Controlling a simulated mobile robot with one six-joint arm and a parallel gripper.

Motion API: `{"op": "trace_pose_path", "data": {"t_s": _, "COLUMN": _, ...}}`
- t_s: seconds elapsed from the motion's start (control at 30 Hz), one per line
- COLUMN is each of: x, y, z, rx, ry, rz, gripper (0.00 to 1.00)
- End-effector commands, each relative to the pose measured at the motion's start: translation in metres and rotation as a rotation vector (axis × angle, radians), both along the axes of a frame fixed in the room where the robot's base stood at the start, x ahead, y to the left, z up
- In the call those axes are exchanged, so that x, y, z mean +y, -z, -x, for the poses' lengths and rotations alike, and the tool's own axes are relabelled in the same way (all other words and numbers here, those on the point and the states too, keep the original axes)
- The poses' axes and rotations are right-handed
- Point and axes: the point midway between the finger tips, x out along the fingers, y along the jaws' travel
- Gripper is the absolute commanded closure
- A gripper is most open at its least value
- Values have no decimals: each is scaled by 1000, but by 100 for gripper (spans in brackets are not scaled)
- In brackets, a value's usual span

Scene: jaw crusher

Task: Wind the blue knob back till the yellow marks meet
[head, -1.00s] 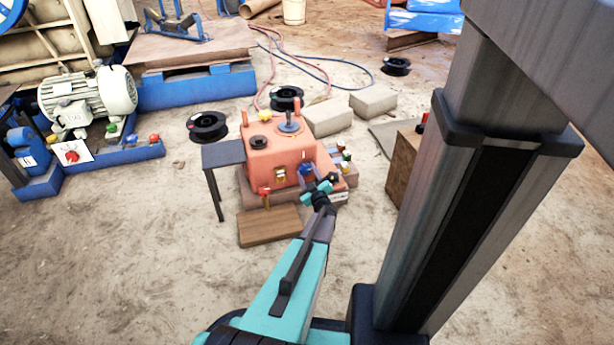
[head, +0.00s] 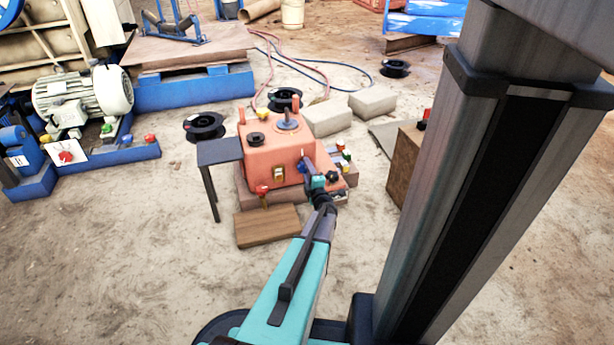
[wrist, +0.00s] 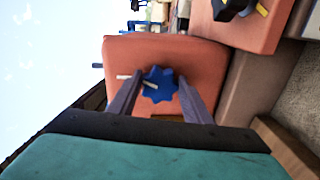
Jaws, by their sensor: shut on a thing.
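The blue knob (wrist: 160,74) is a lobed wheel on the front face of the orange housing (wrist: 205,58). A pale mark (wrist: 150,85) shows on the knob, and another pale mark (wrist: 123,77) lies on the housing to its left. The two look apart and slightly out of line; their yellow colour is washed out. My gripper (wrist: 160,80) has a finger on each side of the knob and is shut on it. In the head view my gripper (head: 309,163) reaches the housing's right front and hides most of the knob.
A black knob with a yellow stripe (wrist: 235,8) is near the upper right of the wrist view. A small red-topped part (head: 263,190) stands at the housing's front. A dark side table (head: 220,150) is left, a wooden board (head: 267,227) in front, a wooden box (head: 404,170) right.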

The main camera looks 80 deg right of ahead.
Motion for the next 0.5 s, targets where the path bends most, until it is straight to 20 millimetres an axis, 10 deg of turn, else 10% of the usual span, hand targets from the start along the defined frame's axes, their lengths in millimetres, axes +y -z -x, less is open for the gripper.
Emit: {"op": "trace_pose_path", "data": {"t_s": 0.5, "x": -1, "y": -1, "z": 7, "rx": 323, "ry": 14, "rz": 147, "gripper": 78}}
